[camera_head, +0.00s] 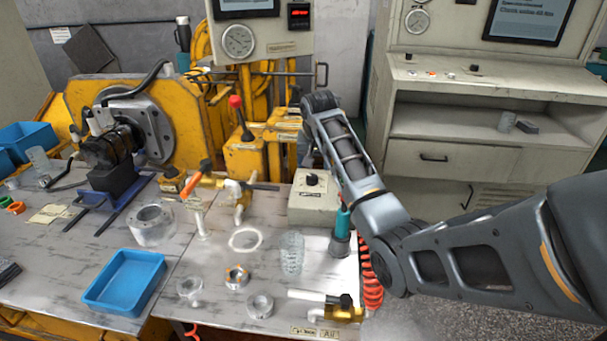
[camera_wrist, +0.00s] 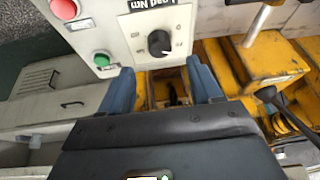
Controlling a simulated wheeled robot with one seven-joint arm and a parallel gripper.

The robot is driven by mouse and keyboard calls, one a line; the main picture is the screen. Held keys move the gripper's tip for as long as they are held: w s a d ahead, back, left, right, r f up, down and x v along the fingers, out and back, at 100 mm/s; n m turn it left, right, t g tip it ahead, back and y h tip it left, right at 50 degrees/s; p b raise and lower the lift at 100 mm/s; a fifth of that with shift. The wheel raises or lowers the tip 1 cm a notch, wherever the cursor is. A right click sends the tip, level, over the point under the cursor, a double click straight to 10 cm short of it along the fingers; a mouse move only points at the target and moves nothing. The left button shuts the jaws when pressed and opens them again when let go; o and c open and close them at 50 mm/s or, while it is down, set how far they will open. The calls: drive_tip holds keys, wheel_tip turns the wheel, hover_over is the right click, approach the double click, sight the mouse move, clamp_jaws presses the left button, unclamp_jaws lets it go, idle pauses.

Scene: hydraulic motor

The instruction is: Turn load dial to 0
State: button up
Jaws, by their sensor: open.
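The load dial (camera_wrist: 159,43) is a round black knob on a pale panel (camera_wrist: 130,32), at the top of the wrist view. The panel's "Load Nm" label appears upside down, with small scale marks around the knob. A white pointer mark shows at the knob's lower right; I cannot read its value. My gripper (camera_wrist: 161,76) is open, with its two blue fingers wide apart and nothing between them. The knob lies beyond the fingertips, roughly centred between them and apart from both. In the head view my gripper cannot be made out behind my arm.
A red button (camera_wrist: 64,9) and a green button (camera_wrist: 102,59) sit beside the dial. Yellow machinery (camera_wrist: 225,64) and a black-handled lever (camera_wrist: 268,94) are close right. In the head view, a workbench (camera_head: 215,285) holds a blue tray (camera_head: 125,280) and a box with another black knob (camera_head: 313,180).

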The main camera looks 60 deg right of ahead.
sight(312, 177)
drive_tip(key=x, duration=0.7)
drive_tip(key=c, duration=1)
